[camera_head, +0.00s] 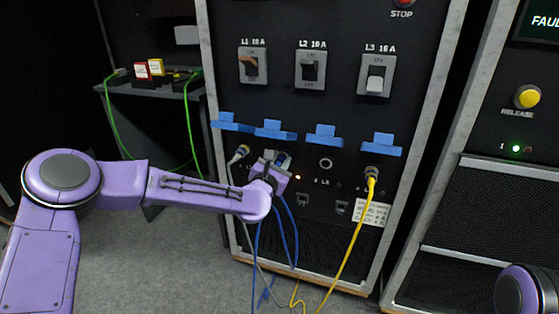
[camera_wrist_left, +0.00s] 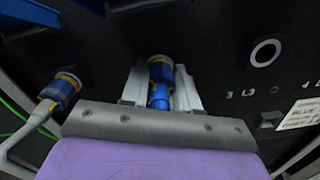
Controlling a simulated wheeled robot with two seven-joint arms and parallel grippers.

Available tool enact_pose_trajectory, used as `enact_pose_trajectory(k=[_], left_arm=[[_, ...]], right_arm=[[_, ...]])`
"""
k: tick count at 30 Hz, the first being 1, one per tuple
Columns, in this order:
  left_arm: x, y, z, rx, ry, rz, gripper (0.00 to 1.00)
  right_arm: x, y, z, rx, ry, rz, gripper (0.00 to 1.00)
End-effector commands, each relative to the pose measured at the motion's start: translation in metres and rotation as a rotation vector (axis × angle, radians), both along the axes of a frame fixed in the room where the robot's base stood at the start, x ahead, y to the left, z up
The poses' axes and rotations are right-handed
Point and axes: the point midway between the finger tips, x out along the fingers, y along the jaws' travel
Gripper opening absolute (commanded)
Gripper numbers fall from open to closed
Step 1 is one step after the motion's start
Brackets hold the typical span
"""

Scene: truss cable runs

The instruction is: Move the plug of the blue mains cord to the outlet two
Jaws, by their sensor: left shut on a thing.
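My left gripper (camera_head: 280,162) is at the lower panel of the middle rack, at the second outlet position from the left. It is shut on the blue plug (camera_wrist_left: 160,92), which sits between its two fingers in the left wrist view. The plug's front end is up against the panel, at a yellowish ring; the outlet two behind it is hidden, so I cannot tell how deep it sits. The blue mains cord (camera_head: 289,235) hangs down from the gripper to the floor. My right gripper is out of view.
A grey cord's plug (camera_head: 240,153) is in the leftmost outlet, close beside my gripper. The third outlet (camera_head: 326,164) is empty. A yellow cord's plug (camera_head: 371,174) is in the fourth. Blue flaps (camera_head: 325,135) jut out above the outlets. Cords hang below.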

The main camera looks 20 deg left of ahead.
Motion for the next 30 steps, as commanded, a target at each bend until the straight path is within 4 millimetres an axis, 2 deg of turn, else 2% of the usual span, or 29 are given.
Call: enact_pose_trajectory(k=[1, 6, 13, 20, 21, 23, 24, 30], left_arm=[[0.0017, 0.0010, 0.0050, 0.001, -0.011, 0.003, 0.00], [0.0018, 0.0012, 0.0056, 0.003, -0.011, 0.003, 0.00], [0.0033, 0.0013, 0.0068, 0.193, -0.018, 0.006, 0.00], [0.0034, 0.0019, 0.0058, 0.216, -0.019, 0.007, 0.00], [0.0034, 0.0020, 0.0058, 0.215, -0.019, 0.008, 0.36], [0.0034, 0.0021, 0.0057, 0.215, -0.019, 0.007, 0.56], [0.0034, 0.0017, 0.0056, 0.215, -0.019, 0.006, 0.60], [0.0028, -0.0024, 0.0032, 0.217, -0.016, -0.003, 0.60]], right_arm=[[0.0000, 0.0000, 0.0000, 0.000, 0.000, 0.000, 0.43], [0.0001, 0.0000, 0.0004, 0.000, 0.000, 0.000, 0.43], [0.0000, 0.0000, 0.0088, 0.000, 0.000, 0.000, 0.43], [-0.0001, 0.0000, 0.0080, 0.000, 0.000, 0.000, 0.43], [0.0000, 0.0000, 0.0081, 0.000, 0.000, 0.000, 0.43], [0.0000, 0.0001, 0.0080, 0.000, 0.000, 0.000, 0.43], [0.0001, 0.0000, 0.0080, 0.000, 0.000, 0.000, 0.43], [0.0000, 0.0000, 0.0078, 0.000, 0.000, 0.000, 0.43]])
